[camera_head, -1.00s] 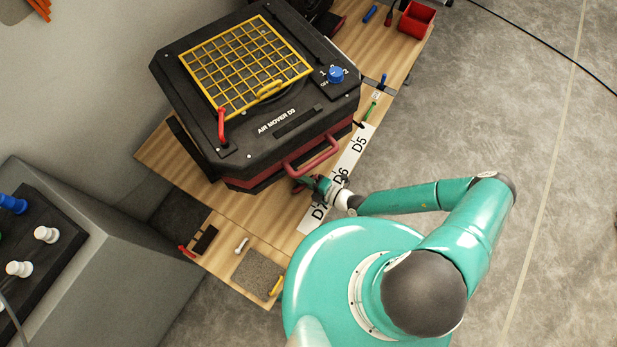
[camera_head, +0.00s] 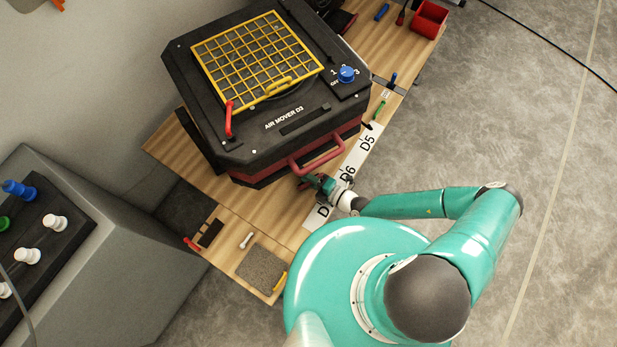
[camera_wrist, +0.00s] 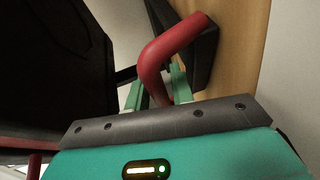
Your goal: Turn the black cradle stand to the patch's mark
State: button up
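A large black machine marked AIR MOVER D3 (camera_head: 290,128) sits on the wooden bench. The black cradle stand under it is mostly hidden; a black part (camera_head: 187,130) shows at the machine's left side. The white strip (camera_head: 310,222) carries the labels D5, D6 and a partly covered D. My gripper (camera_head: 312,183) is low at the machine's front, by the strip. In the wrist view, a bent red handle (camera_wrist: 170,50) on a black block (camera_wrist: 204,58) passes between my green fingers (camera_wrist: 158,92), which look closed around it. Its contact is partly hidden.
The machine's front has a larger red handle (camera_head: 318,158) just above my gripper. A grey pad (camera_head: 262,266), a white bone-shaped piece (camera_head: 247,240) and a red bin (camera_head: 430,18) lie on the bench. A grey console (camera_head: 130,255) stands left.

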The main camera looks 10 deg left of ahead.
jog(key=shift+w, duration=0.1)
jog(key=shift+d+r, duration=0.15)
jog(key=shift+d, duration=0.4)
jog(key=v, duration=1.2)
jog(key=shift+s+d, duration=0.25)
jog(key=shift+s, duration=0.1)
jog(key=w+d+r+n+g+h, duration=0.2)
jog(key=w+d+r+n+g, duration=0.15)
jog(key=r+n, duration=0.5)
jog(key=w+d+r+n+g+h, duration=0.2)
jog(key=d+r+n, duration=0.3)
jog(key=r+n, duration=0.3)
jog(key=w+d+r+n+g+h, duration=0.2)
jog(key=d+r+n+g+h, duration=0.15)
jog(key=r+n, duration=0.5)
jog(key=s+r+n+t+h, duration=0.3)
jog(key=r+n, duration=0.5)
jog(key=r, duration=0.8)
jog(key=s+r+n+t+h, duration=0.4)
jog(key=r+n, duration=0.4)
jog(key=r, duration=0.8)
jog(key=shift+s+a+r+n+t, duration=0.35)
jog(key=shift+s+t, duration=0.25)
jog(key=shift+s, duration=0.55)
